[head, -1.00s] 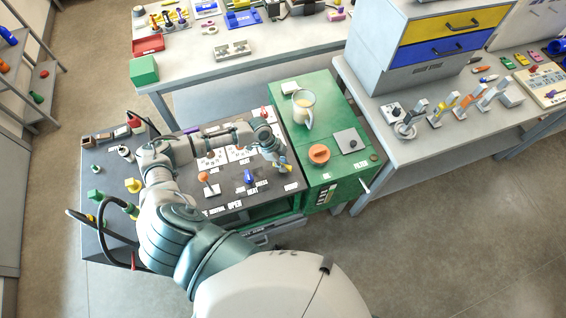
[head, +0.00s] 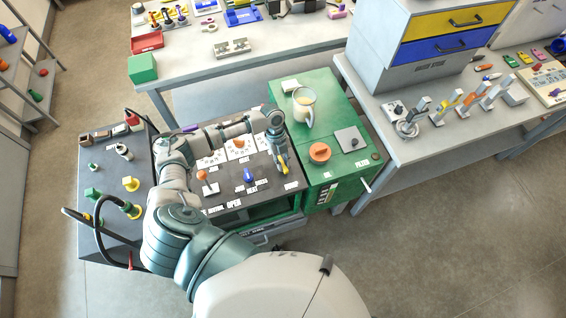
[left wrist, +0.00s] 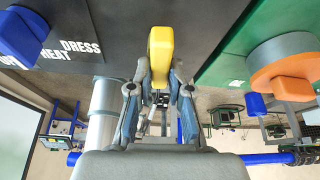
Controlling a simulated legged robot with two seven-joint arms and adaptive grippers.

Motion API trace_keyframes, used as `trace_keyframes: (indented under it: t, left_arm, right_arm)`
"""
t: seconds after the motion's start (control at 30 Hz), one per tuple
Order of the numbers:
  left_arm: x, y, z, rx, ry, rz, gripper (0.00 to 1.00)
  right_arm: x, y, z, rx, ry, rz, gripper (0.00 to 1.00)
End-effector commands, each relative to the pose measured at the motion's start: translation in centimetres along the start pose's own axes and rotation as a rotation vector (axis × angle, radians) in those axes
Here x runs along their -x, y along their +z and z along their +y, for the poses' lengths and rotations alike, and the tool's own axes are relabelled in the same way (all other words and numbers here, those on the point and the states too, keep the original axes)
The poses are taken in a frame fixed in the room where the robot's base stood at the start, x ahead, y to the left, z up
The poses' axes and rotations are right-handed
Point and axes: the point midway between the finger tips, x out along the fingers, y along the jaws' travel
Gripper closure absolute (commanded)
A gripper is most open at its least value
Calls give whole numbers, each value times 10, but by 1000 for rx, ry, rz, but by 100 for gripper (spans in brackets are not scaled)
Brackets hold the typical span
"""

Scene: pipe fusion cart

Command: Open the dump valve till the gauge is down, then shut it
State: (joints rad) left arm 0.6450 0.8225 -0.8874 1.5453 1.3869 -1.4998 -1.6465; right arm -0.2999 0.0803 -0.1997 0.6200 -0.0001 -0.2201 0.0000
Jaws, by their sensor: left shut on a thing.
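The yellow valve handle (head: 284,169) stands near the right front of the dark cart top, above a small white label too small to read with certainty. My left gripper (head: 281,158) is over it. In the left wrist view the yellow handle (left wrist: 160,48) sits between the two fingers of the left gripper (left wrist: 160,85), which are shut on it. The handle's lower part is hidden by the fingers. My right gripper is not in view.
Left of the handle are a blue knob (head: 249,175) and an orange-topped lever (head: 203,176). The green cabinet (head: 320,88) to the right bears an orange knob (head: 320,152) and a glass jug (head: 304,107). Black hoses loop at the cart's left.

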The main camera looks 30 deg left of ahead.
Motion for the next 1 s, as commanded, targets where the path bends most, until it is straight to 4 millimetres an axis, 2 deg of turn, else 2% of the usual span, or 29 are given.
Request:
trace_keyframes:
  t: [0.63,0.67,0.73,0.77,1.0]
  left_arm:
    - [4,2,-2,-45,11,-7,100]
    - [4,2,-2,-45,11,-7,76]
    - [4,1,-2,-44,11,-6,59]
    - [3,1,-2,-44,12,-6,56]
    - [2,0,-1,-44,16,-3,56]
  right_arm:
    - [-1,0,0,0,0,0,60]
    - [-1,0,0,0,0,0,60]
    - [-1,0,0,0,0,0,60]
    - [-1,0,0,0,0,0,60]
    - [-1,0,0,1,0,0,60]
